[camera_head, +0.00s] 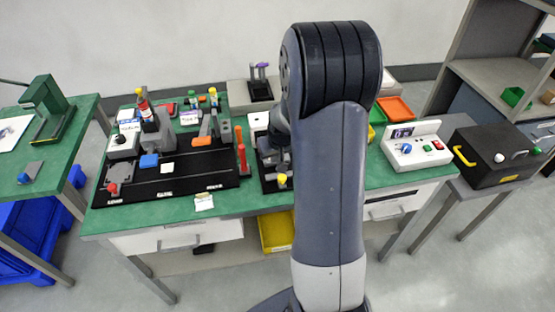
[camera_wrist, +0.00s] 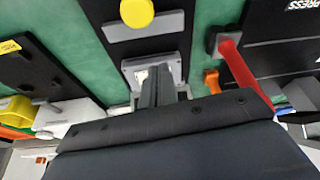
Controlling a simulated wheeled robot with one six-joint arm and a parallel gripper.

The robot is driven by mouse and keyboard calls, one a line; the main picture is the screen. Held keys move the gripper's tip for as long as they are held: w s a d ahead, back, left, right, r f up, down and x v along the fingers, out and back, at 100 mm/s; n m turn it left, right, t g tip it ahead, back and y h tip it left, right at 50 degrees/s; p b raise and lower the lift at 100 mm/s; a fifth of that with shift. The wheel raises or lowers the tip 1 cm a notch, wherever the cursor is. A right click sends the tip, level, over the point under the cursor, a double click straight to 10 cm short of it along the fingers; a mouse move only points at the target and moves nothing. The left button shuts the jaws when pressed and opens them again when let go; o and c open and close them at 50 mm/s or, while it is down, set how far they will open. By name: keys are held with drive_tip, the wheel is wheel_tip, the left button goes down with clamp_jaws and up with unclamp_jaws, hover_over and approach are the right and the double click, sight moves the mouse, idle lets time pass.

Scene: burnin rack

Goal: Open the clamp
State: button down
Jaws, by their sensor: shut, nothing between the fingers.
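A red handle (camera_head: 242,158) rises from a grey base at the right edge of a black board (camera_head: 200,173); it also shows in the wrist view (camera_wrist: 243,72). I cannot tell for certain whether it is the clamp. My gripper (camera_wrist: 160,85) is shut and empty, over a grey block with a pale face (camera_wrist: 134,73) on a narrow black plate (camera_wrist: 150,45). The red handle is to its right in the wrist view, apart from it. A yellow knob (camera_wrist: 137,12) is on the same plate, and also in the head view (camera_head: 282,180). My arm hides much of this area in the head view.
The green bench (camera_head: 225,200) also carries an orange lever (camera_head: 203,131), a grey block, a red-topped bottle and a white control box (camera_head: 415,147). A black box with a yellow handle (camera_head: 490,157) stands at the right. An orange tray (camera_head: 394,109) lies behind my arm.

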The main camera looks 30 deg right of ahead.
drive_tip(key=v, duration=1)
drive_tip(key=shift+s, duration=0.2)
drive_tip(key=shift+f, duration=0.1)
